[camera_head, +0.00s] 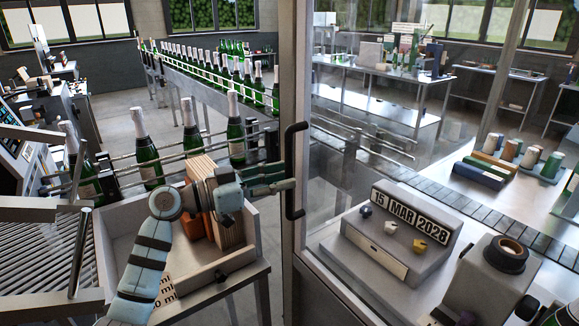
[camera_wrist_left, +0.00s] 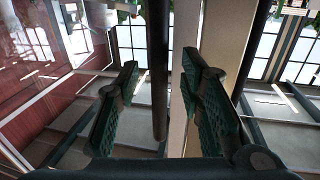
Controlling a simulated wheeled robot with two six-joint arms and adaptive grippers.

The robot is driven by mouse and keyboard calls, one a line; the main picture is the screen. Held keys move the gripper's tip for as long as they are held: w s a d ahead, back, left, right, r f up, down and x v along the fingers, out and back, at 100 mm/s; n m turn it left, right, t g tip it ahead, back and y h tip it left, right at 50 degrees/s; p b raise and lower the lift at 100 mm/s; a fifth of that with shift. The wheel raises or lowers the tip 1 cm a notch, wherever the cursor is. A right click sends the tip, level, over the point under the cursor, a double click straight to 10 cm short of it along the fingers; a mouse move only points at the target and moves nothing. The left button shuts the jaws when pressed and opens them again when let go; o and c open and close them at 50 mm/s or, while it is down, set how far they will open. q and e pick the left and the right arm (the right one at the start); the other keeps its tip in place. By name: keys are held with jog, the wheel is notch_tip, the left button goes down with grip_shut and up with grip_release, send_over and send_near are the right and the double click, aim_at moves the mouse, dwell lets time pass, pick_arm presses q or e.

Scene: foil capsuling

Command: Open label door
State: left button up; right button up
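The label door is a clear panel in a grey frame, with its near upright (camera_head: 302,80) in the middle of the head view. A black C-shaped handle (camera_head: 297,128) is fixed on this upright. My left gripper (camera_head: 286,178) is at the middle of the handle, reaching in from the left. In the left wrist view, its two green-padded fingers (camera_wrist_left: 160,75) are apart. The dark handle bar (camera_wrist_left: 158,60) shows upright in the gap, closer to the left finger. I cannot tell whether either finger touches it. My right gripper is not recognisable in either view.
Behind the panel is a date block reading 15 MAR 2028 (camera_head: 410,214) on a grey unit. A conveyor (camera_head: 470,212) runs beyond it. Left of the door, a wooden tray (camera_head: 258,240) holds cartons (camera_head: 229,215) below my left arm. Green bottles (camera_head: 145,155) line a railed conveyor.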

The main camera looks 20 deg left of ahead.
pick_arm(q)
jog(key=x, duration=0.2)
jog(key=shift+w+d, duration=0.1)
jog(key=shift+d, duration=0.2)
jog(key=shift+a, duration=0.1)
jog(key=shift+c, duration=0.5)
grip_shut()
